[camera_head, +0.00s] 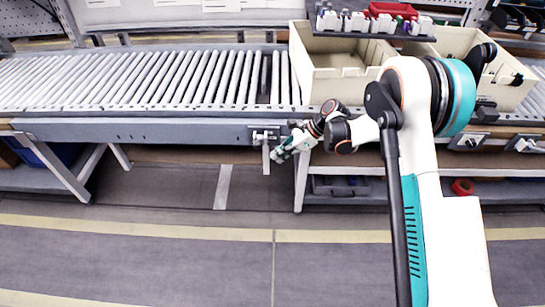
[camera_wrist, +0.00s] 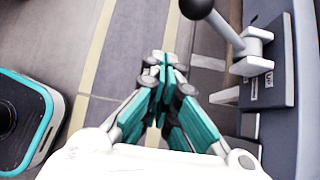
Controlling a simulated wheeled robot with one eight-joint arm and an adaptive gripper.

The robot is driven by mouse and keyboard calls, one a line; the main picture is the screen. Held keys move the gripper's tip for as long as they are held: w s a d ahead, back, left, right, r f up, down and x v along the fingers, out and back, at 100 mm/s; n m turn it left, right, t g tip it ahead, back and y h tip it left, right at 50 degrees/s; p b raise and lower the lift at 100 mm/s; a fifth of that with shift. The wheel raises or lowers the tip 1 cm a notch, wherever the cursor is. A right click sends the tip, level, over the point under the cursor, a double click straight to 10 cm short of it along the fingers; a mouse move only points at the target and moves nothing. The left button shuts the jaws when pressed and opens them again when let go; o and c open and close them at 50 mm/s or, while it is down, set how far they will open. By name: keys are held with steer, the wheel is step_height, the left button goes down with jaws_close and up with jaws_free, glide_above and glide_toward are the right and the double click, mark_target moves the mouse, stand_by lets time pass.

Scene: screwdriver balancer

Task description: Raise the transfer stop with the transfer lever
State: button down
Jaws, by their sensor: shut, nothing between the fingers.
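The transfer lever (camera_wrist: 226,33) shows at the upper right in the wrist view, a grey rod with a dark ball knob (camera_wrist: 196,8). Its pivot bracket (camera_wrist: 255,55) sits on a dark plate (camera_wrist: 268,92) with an "UP" label. In the head view the lever's mount (camera_head: 264,134) is on the conveyor's front rail. My gripper (camera_head: 277,157) is just below and right of this mount. In the wrist view my gripper (camera_wrist: 165,68) is shut and empty, left of the lever and apart from it. A dark strip (camera_head: 270,76) lies among the rollers; I cannot tell whether it is the transfer stop.
The roller conveyor (camera_head: 140,78) runs along the back left. Beige bins (camera_head: 340,80) stand on it at the right, under a shelf of small bottles (camera_head: 372,23). Another lever mount (camera_head: 468,141) is farther right. The floor (camera_head: 150,262) in front is clear.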

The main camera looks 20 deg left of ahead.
steer(key=w+d+r+p, duration=0.2)
steer(key=w+d+r, duration=0.2)
steer(key=shift+w+d+r, duration=0.15)
steer(key=shift+w+r, duration=0.05)
steer(key=shift+w, duration=0.1)
stand_by(0.4)
steer(key=s+d+r+n+t+h, duration=0.1)
steer(key=s+d+r+n+t, duration=0.15)
steer(key=d+r, duration=0.4)
steer(key=s+d+r+n+t+h, duration=0.15)
steer(key=s+d+r, duration=0.25)
steer(key=r, duration=0.6)
steer(key=s+d+r+n+t+h, duration=0.1)
steer(key=s+d+r+n, duration=0.15)
steer(key=d+r, duration=0.4)
steer(key=s+d+r+n+t+h, duration=0.2)
steer(key=s+d+n, duration=0.2)
steer(key=s+d, duration=0.3)
steer(key=s+d+r+n+t+h, duration=0.2)
steer(key=s+d+n, duration=0.3)
steer(key=s, duration=1.2)
steer(key=shift+d+t+h, duration=0.35)
steer(key=shift+d+t, duration=0.15)
steer(key=shift+d, duration=0.6)
